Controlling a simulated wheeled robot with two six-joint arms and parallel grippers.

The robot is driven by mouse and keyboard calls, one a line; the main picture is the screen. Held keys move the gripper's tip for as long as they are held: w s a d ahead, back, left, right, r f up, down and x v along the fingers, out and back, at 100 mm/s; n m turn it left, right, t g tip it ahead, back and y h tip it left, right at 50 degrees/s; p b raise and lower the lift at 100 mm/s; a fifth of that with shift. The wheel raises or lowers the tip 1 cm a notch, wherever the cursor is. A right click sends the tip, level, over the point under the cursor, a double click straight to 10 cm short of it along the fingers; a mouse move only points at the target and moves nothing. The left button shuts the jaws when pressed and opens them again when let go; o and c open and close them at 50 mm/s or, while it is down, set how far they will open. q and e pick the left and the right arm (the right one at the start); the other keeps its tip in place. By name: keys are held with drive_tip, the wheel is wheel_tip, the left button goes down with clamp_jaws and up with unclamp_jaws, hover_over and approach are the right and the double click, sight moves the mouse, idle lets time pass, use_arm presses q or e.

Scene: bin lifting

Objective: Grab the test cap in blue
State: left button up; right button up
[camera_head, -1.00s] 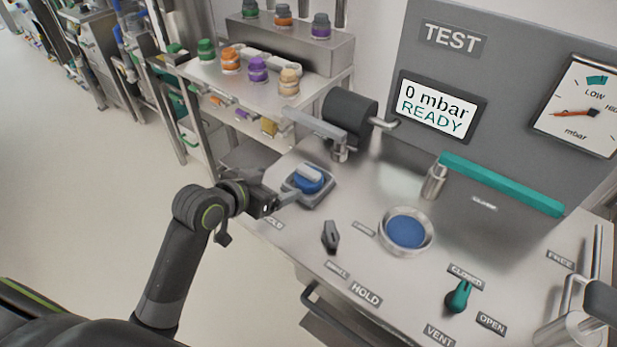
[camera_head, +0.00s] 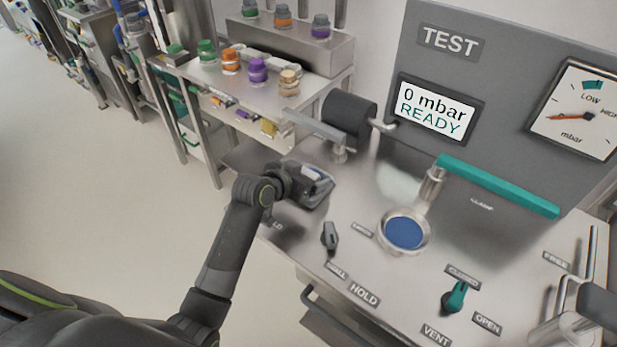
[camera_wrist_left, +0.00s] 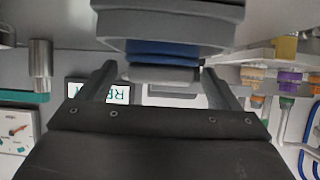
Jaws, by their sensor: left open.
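The blue test cap (camera_head: 318,172), with a light grey grip bar, sits on its grey holder (camera_head: 324,196) at the left end of the bench. My left gripper (camera_head: 303,184) is at the cap and hides much of it. In the left wrist view, which is upside down, the cap's blue band (camera_wrist_left: 165,50) and pale grip bar (camera_wrist_left: 163,75) show between the two fingers. My left gripper (camera_wrist_left: 158,82) is open there, with a finger on either side and a gap to the bar. My right gripper is not seen.
A blue-centred round port (camera_head: 404,233) sits right of the cap, with a teal clamp lever (camera_head: 500,186) behind. A black knob (camera_head: 330,236) is in front. A shelf (camera_head: 215,75) with coloured caps stands at the back left. The display (camera_head: 437,108) reads 0 mbar READY.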

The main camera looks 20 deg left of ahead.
use_arm(q)
drive_tip(key=shift+w+d+f, duration=0.1)
drive_tip(key=shift+w+f, duration=0.2)
drive_tip(key=shift+w, duration=0.1)
drive_tip(key=shift+c, duration=0.5)
drive_tip(key=c, duration=1)
drive_tip(key=shift+o, duration=0.2)
